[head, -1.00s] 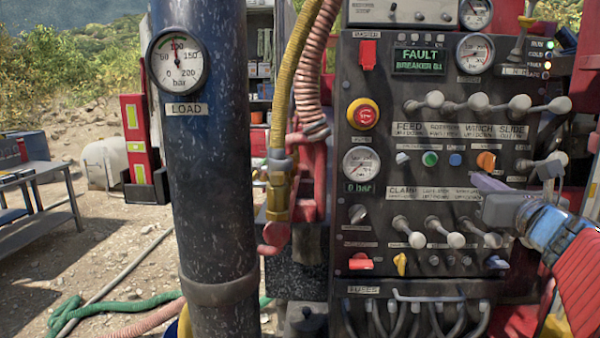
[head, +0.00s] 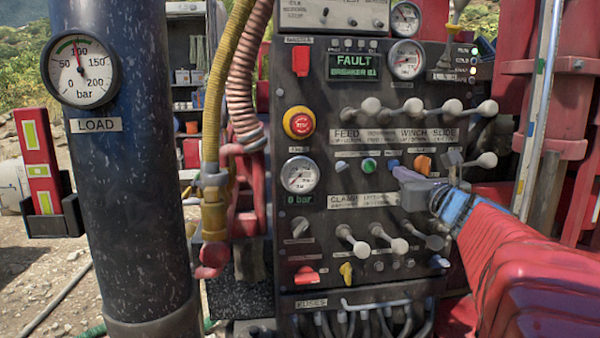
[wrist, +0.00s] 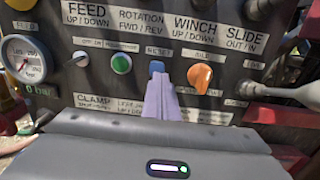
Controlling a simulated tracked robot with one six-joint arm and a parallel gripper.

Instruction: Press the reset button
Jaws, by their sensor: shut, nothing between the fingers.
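The reset button is a small blue button on the dark control panel (head: 330,225), seen in the head view (head: 392,163). It also shows in the wrist view (wrist: 157,66), with a RESET label above it. My gripper (head: 400,172) has its pale lavender fingers shut and empty. In the wrist view the fingers (wrist: 160,79) point straight at the button, with their tips overlapping its lower edge. I cannot tell whether they touch it or stop just short. The display (head: 354,67) reads FAULT BREAKER 01.
A green button (wrist: 121,63) sits left of the reset button and an orange knob (wrist: 200,77) sits right. Lever knobs (head: 411,107) stick out above, and more levers (head: 358,247) below. A red-and-yellow emergency stop (head: 299,123) is at upper left. A dark column (head: 130,200) stands left.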

